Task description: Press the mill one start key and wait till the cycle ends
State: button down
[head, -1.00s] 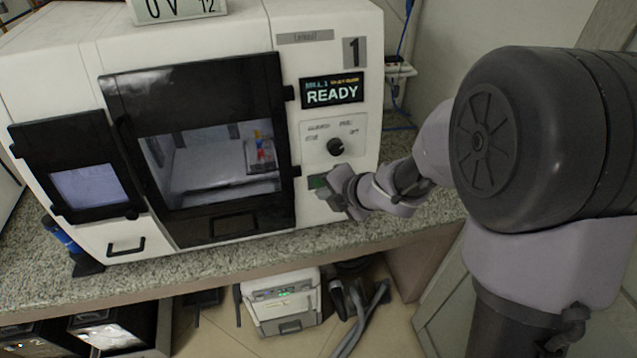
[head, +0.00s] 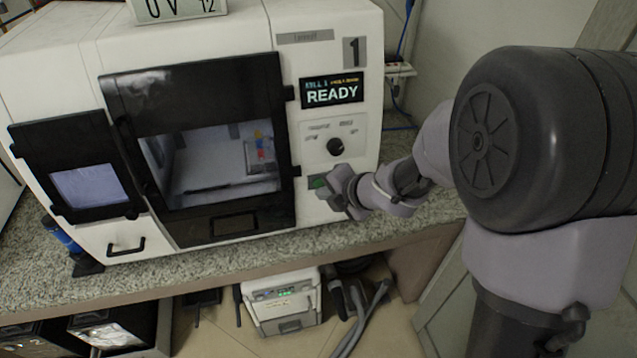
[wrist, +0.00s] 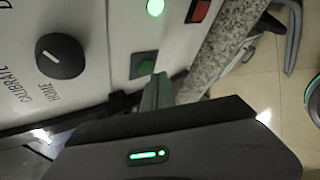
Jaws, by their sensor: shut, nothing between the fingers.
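Mill one (head: 235,30) is the white machine on the counter, marked with a 1. Its display (head: 332,91) reads READY. Its dark-framed door (head: 205,85) is shut. The green start key (head: 317,182) sits low on the right panel; the wrist view shows it (wrist: 144,63) on a dark square mount. My gripper (head: 336,193) is shut and empty, at the panel just right of the key. In the wrist view its fingertips (wrist: 158,82) are right beside the key, partly covering its mount. I cannot tell if they touch it.
A dark knob (wrist: 60,56) on the panel is near my gripper. A lit green lamp (wrist: 155,7) and a red switch (wrist: 198,10) are also close. The granite counter edge (head: 400,222) runs below.

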jog(key=shift+w, duration=0.1)
dwell(0.4)
jog(key=shift+w+a, duration=0.15)
jog(key=shift+w, duration=0.15)
